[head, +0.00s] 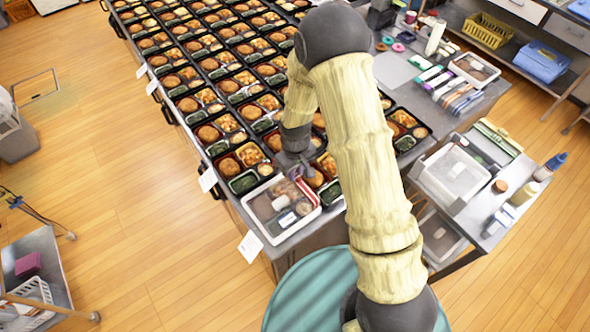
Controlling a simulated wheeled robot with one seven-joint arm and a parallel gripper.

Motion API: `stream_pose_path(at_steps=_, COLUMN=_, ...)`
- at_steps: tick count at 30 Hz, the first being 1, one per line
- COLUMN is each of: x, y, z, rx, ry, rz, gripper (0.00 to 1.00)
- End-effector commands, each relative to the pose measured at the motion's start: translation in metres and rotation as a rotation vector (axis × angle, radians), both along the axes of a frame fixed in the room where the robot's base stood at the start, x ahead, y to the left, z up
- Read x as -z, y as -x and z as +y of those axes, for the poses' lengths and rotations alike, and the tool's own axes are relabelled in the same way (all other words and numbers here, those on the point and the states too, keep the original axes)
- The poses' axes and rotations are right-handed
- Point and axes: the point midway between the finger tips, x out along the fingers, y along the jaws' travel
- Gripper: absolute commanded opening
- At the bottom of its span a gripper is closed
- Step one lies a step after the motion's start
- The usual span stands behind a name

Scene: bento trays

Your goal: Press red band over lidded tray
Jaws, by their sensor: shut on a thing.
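The lidded tray (262,224) stands at the near corner of the long table, with a clear lid that has a white rim. Food and a white label show through it. The red band (309,191) shows as a red and white strip at the tray's right side. My gripper (297,176) points down at the tray's far right edge, shut on the red band. My arm hides part of the gripper and the area right of it. I cannot tell whether the band is fully around the tray or only resting against it.
Rows of open black bento trays (243,182) fill the table behind and beside the lidded tray. White paper tags (250,246) hang along the left edge. A side cart with a clear bin (455,172) and bottles stands to the right.

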Motion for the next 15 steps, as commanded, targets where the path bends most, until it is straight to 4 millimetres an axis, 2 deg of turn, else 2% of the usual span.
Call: stream_pose_path(at_steps=15, x=0.035, y=0.001, z=0.001, rx=-0.003, ry=0.001, rz=0.001, gripper=0.0)
